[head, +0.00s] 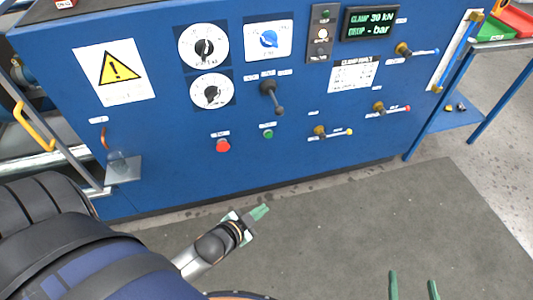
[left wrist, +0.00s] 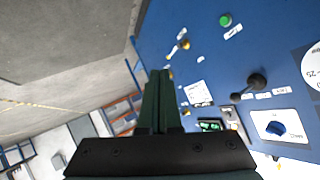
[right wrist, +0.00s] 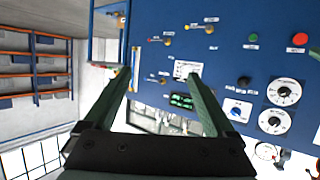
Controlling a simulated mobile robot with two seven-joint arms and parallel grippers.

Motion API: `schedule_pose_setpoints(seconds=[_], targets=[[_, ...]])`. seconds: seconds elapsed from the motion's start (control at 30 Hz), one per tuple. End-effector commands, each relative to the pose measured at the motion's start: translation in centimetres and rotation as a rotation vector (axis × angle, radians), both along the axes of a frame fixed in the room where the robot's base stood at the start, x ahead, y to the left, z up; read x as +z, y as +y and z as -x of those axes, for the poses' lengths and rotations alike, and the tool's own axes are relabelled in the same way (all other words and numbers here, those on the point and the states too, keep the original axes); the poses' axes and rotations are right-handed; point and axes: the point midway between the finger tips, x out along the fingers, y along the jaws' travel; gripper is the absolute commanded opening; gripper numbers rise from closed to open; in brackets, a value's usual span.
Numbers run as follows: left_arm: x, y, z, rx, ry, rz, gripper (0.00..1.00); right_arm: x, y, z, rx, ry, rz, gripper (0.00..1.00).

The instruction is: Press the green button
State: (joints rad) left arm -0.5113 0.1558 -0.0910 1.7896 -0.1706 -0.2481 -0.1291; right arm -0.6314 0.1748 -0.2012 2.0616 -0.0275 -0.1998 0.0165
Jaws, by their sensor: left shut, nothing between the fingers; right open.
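The green button (head: 268,134) is a small round button low on the blue panel, right of a red button (head: 222,146). It also shows in the left wrist view (left wrist: 225,20) and in the right wrist view (right wrist: 252,38). My left gripper (head: 260,211) is shut and empty. It is below the green button in the head view, apart from the panel. Its closed fingers (left wrist: 160,75) also show in the left wrist view. My right gripper (head: 414,285) is open and empty at the lower right, above the floor mat. Its spread fingers (right wrist: 163,80) show in the right wrist view.
The blue panel (head: 170,165) carries dials, a black lever (head: 270,92), several yellow valve handles and a display (head: 370,23). A warning sign (head: 117,70) is at left. The grey mat (head: 350,220) before the panel is clear.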

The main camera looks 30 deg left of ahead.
Motion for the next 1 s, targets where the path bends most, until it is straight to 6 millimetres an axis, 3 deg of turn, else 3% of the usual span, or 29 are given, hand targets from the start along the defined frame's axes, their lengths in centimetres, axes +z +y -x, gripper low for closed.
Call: schedule_pose_setpoints(seconds=[0.03,0.27,0.5,0.73,1.0], targets=[[-3.0,1.3,-1.7,-0.016,-0.047,-0.071,0.00,-1.2,0.3,-0.9,0.014,-0.079,-0.001,0.90],[-7.1,6.4,-8.1,-0.090,-0.228,-0.406,0.00,2.1,1.6,-2.8,0.075,-0.426,-0.018,0.90],[-10.6,10.8,-13.7,-0.153,-0.374,-0.750,0.00,5.4,3.0,-1.1,0.149,-0.785,-0.042,0.90],[-12.5,13.6,-17.2,-0.198,-0.455,-1.006,0.00,7.7,3.8,2.3,0.209,-1.053,-0.067,0.90],[-12.6,14.7,-18.4,-0.219,-0.481,-1.114,0.00,9.0,4.1,4.3,0.237,-1.168,-0.078,0.90]])
